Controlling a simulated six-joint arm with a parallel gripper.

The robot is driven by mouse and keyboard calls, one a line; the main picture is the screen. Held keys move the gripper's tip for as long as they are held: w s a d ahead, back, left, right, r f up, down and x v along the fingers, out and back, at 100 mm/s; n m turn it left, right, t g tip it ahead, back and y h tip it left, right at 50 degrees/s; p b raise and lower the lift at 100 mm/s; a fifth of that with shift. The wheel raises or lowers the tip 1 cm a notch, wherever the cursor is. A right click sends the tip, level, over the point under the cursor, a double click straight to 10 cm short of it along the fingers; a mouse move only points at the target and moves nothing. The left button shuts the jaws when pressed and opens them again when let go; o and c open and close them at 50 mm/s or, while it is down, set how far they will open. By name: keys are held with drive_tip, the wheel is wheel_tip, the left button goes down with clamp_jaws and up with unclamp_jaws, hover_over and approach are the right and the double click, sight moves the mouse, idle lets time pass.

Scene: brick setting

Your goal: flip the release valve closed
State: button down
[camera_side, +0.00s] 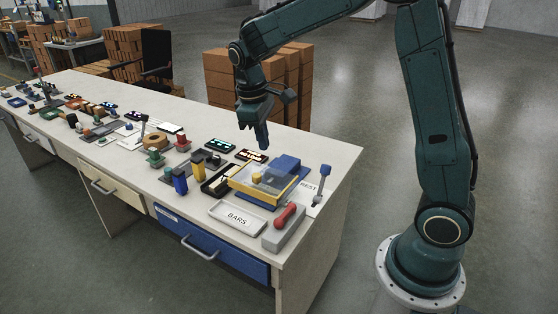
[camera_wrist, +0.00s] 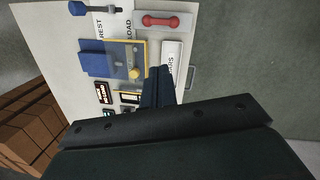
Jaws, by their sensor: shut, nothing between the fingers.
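Two handles could be the release valve, and I cannot tell which it is. A red handle (camera_side: 289,214) lies along a grey block (camera_side: 284,236) at the table's front right corner; the red handle also shows in the wrist view (camera_wrist: 167,21). A lever with a blue head (camera_side: 324,171) stands upright by the REST label, and shows at the top left of the wrist view (camera_wrist: 80,8). My gripper (camera_side: 264,145) is shut and empty, above the table's back part, left of both handles and apart from them. Its fingers show in the wrist view (camera_wrist: 159,72).
A blue and yellow press-like fixture with a clear cover (camera_side: 268,179) stands between my gripper and the red handle. Several small devices fill the table (camera_side: 335,160) to the left. Stacked boxes (camera_side: 222,75) stand behind.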

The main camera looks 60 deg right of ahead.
sight(285, 215)
drive_tip(key=w+d+f+g, duration=0.1)
drive_tip(key=w+f, duration=0.2)
drive_tip(key=f, duration=0.3)
drive_tip(key=w+d+f+n+g, duration=0.1)
drive_tip(key=w+f+g, duration=0.1)
drive_tip(key=f, duration=0.5)
drive_tip(key=shift+w+f+n, duration=0.3)
drive_tip(key=shift+w, duration=0.1)
drive_tip(key=x, duration=1)
drive_tip(key=shift+s+d+f, duration=0.1)
drive_tip(key=shift+d, duration=0.05)
drive_tip(key=shift+s+d, duration=0.35)
drive_tip(key=shift+s, duration=0.5)
drive_tip(key=shift+s+d, duration=0.2)
drive_tip(key=shift+s, duration=0.25)
drive_tip(key=shift+s+d, duration=0.2)
drive_tip(key=shift+s, duration=0.3)
